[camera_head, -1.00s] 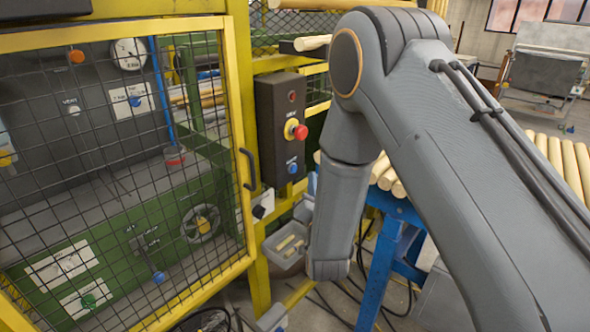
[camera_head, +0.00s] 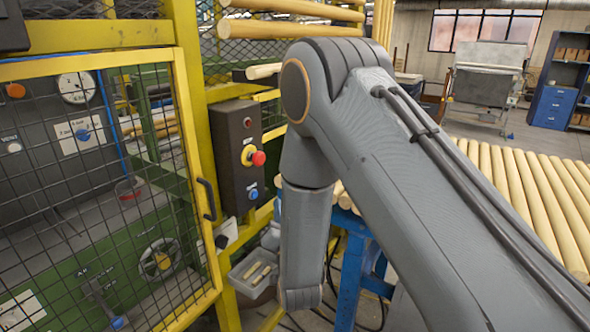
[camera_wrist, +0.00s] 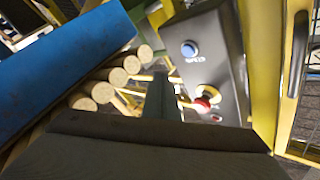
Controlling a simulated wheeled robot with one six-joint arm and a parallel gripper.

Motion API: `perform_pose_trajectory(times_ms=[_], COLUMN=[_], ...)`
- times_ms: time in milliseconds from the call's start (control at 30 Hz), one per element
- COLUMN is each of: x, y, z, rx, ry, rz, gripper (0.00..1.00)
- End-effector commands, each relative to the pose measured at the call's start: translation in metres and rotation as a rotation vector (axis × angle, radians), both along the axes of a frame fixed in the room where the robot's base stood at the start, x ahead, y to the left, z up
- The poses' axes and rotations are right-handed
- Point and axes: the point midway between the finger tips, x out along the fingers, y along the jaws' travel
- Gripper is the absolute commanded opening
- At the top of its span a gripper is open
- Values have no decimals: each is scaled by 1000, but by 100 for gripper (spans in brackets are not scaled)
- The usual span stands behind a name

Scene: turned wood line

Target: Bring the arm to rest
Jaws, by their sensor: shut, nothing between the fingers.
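My arm (camera_head: 430,160) crosses the right half of the head view. Its upper link runs down to the right, and its forearm (camera_head: 305,235) hangs nearly straight down from a bent elbow. My gripper (camera_wrist: 163,80) shows in the wrist view as narrow dark fingers, shut and empty, above the dark gripper body. My gripper cannot be made out in the head view. In the wrist view the fingers lie in front of the control box (camera_wrist: 205,65) and the log ends (camera_wrist: 103,92), apparently touching neither.
A yellow-framed mesh door (camera_head: 200,150) with a dark handle stands at left. The control box (camera_head: 238,155) has a red stop button (camera_head: 258,158). A grey bin (camera_head: 253,272) sits low behind my forearm. Turned logs (camera_head: 520,185) lie at right. A blue cabinet (camera_head: 553,107) stands far back.

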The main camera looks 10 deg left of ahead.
Motion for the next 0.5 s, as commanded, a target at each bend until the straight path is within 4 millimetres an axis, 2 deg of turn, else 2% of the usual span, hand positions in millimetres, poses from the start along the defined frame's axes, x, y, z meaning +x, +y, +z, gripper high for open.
perform_pose_trajectory(times_ms=[167,333,500], x=[20,37,25], y=[-26,-84,-152], z=[-1,-12,-26], rx=[-74,-238,-407], ry=[90,296,525], rz=[-33,-77,-90], gripper=[0,0,0])
